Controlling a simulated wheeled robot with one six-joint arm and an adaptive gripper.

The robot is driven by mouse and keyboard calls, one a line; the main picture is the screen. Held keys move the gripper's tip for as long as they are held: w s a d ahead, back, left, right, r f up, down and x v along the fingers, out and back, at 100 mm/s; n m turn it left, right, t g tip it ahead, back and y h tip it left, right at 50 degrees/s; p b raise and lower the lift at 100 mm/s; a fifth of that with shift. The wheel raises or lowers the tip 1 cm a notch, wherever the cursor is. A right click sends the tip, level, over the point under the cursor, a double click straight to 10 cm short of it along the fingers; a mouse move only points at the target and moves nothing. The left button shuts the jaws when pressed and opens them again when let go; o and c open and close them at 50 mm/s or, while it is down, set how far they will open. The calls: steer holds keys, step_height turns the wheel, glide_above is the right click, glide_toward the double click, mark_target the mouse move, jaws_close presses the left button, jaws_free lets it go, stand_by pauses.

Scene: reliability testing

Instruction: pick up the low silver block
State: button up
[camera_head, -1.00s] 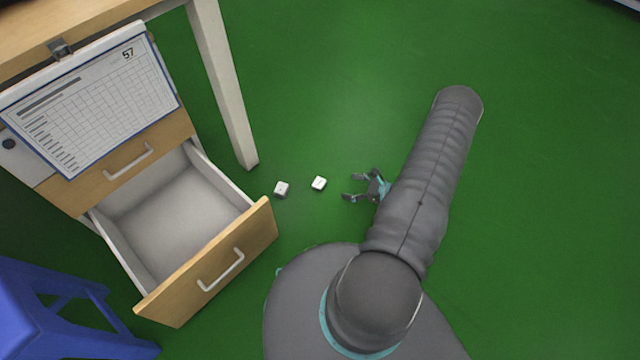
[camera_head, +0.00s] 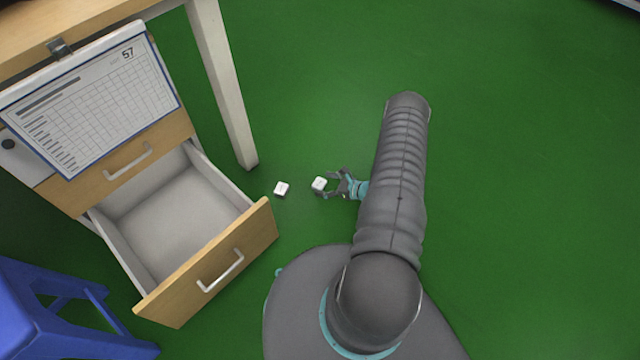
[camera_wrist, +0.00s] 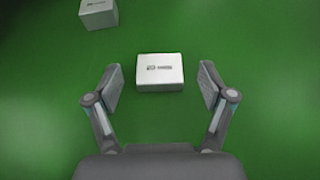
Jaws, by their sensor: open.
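Two small whitish-silver blocks lie on the green floor. The nearer block (camera_head: 319,184) is at my gripper's fingertips; in the wrist view this block (camera_wrist: 160,72) sits centred between the two fingers, with a gap on each side. The farther block (camera_head: 281,188) lies to its left, near the drawer; it shows at the upper left of the wrist view (camera_wrist: 99,14). I cannot tell for sure which one the task calls low. My gripper (camera_head: 325,184) is open and empty, its fingers on both sides of the nearer block; the wrist view shows the spread fingers (camera_wrist: 162,85).
A cabinet's open, empty drawer (camera_head: 237,262) is left of the blocks. A clipboard chart (camera_head: 95,100) hangs above it. A white table leg (camera_head: 222,85) stands behind, and a blue stool (camera_head: 45,310) is at lower left. The floor to the right is clear.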

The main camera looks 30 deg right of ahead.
steer(key=shift+x, duration=1.3)
steer(key=c, duration=1.3)
steer(key=shift+r, duration=0.1)
